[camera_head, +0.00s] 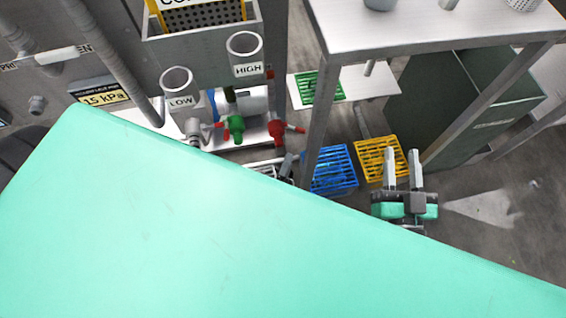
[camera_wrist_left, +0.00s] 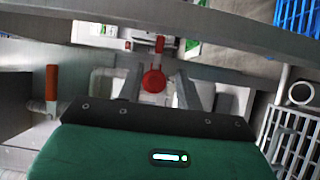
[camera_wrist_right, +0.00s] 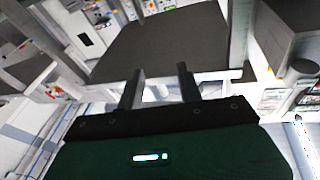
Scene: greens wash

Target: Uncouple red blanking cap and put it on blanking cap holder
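A round red cap (camera_wrist_left: 153,82) faces the camera in the left wrist view, in front of pipework. A red fitting (camera_head: 278,132) in the head view, beside a green one (camera_head: 236,130), seems to be the same part. My left gripper (camera_wrist_left: 157,78) has its fingers apart, one on each side of the red cap in the picture; I cannot tell whether they touch it. In the head view my teal arm hides most of this gripper. My right gripper (camera_head: 402,156) is open and empty near the yellow crate. I cannot make out the blanking cap holder.
Cups marked LOW (camera_head: 180,102) and HIGH (camera_head: 247,70) stand behind the fittings. A blue crate (camera_head: 335,172) and a yellow crate (camera_head: 381,160) are on the right, below a steel table (camera_head: 430,28). A red handle (camera_wrist_left: 52,82) stands left of the cap.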

